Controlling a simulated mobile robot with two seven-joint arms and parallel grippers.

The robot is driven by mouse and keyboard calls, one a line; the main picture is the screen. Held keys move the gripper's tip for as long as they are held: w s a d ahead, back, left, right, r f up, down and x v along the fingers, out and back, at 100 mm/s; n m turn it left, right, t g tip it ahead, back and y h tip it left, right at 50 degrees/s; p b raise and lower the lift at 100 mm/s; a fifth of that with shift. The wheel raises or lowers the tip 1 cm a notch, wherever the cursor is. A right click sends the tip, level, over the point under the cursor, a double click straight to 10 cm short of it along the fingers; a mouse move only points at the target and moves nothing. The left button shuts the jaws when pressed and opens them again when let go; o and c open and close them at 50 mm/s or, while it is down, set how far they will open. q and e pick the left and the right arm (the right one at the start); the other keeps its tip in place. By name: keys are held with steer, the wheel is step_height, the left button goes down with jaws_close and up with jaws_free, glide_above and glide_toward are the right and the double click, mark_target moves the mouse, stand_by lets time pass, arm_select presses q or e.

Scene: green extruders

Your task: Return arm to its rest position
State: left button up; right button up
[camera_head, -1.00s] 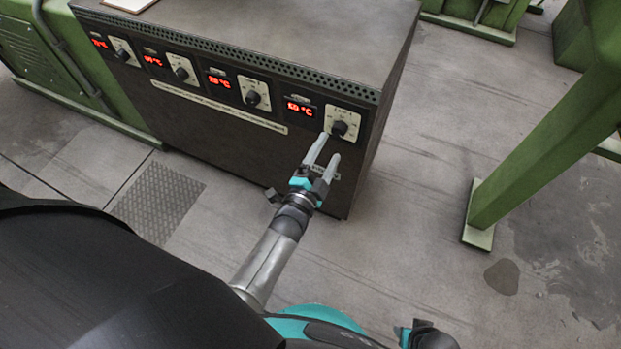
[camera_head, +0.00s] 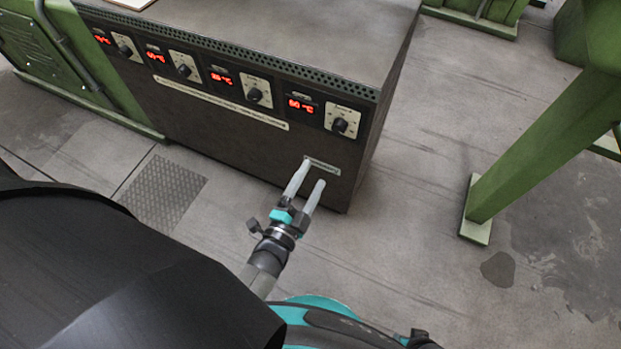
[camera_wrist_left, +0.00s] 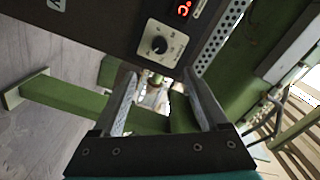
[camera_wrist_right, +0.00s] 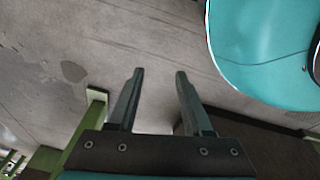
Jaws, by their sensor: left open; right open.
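My left gripper (camera_head: 310,178) is open and empty in the head view. Its two pale fingers point up toward the front face of the dark control cabinet (camera_head: 230,145), below the rightmost knob (camera_head: 340,125). In the left wrist view the open fingers (camera_wrist_left: 160,85) have nothing between them, and a round black knob on a white dial plate (camera_wrist_left: 159,46) shows beyond the tips. My right gripper (camera_wrist_right: 157,72) is open and empty in the right wrist view, above the grey floor. Its fingers are not seen in the head view.
The cabinet has several knobs with red temperature displays (camera_head: 301,105). A green post (camera_head: 540,145) stands on a foot plate at the right. Green machinery (camera_head: 55,60) stands at the left. The grey floor (camera_head: 400,220) between the cabinet and the post is clear.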

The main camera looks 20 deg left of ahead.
arm_select(q)
steer(key=s+a+f+n+g+p, duration=0.1)
steer(key=s+a+f+n+g, duration=0.1)
steer(key=s+f+n+g, duration=0.5)
steer(key=s+a+f+n+g+p, duration=0.15)
steer(key=s+f+g, duration=0.35)
steer(key=s+f, duration=0.65)
steer(key=s+a+f+n+g+y+p, duration=0.1)
steer(key=s+a+f+n+g, duration=0.1)
steer(key=s+a+f, duration=0.3)
steer(key=shift+s+g, duration=0.9)
steer(key=shift+s, duration=0.25)
arm_select(e)
steer(key=s+d, duration=0.3)
steer(key=s, duration=0.2)
steer(key=shift+s+d+f, duration=0.25)
steer(key=shift+s+f, duration=0.15)
steer(key=shift+f, duration=0.05)
